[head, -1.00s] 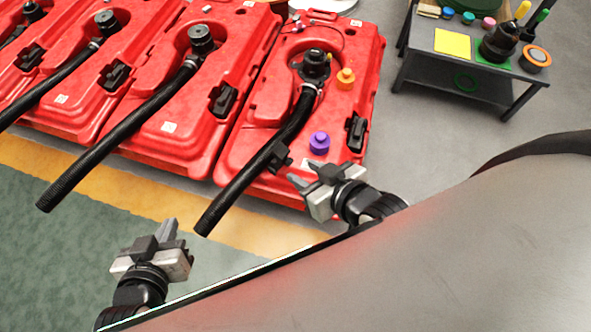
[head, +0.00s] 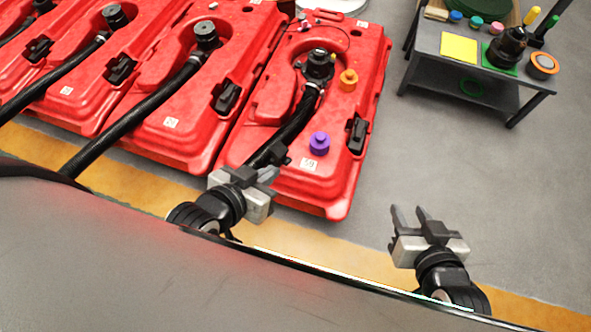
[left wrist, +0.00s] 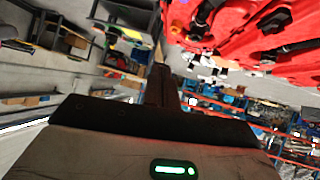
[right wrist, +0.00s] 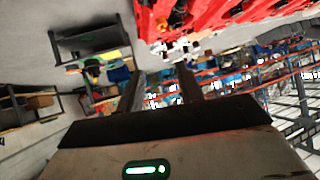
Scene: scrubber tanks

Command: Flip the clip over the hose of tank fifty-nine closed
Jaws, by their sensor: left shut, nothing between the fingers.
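The right-most red tank (head: 330,185) has a black hose (head: 293,128) running from its capped neck (head: 318,66) to the lower left. My right gripper (head: 410,213) is open and empty over the floor, right of the tank.
A purple knob (head: 319,143) and an orange knob (head: 348,80) stand on this tank, with a black latch (head: 357,135) at its right side. More red tanks (head: 180,125) with hoses stand left. A grey table (head: 480,75) stands back right. Floor between is clear.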

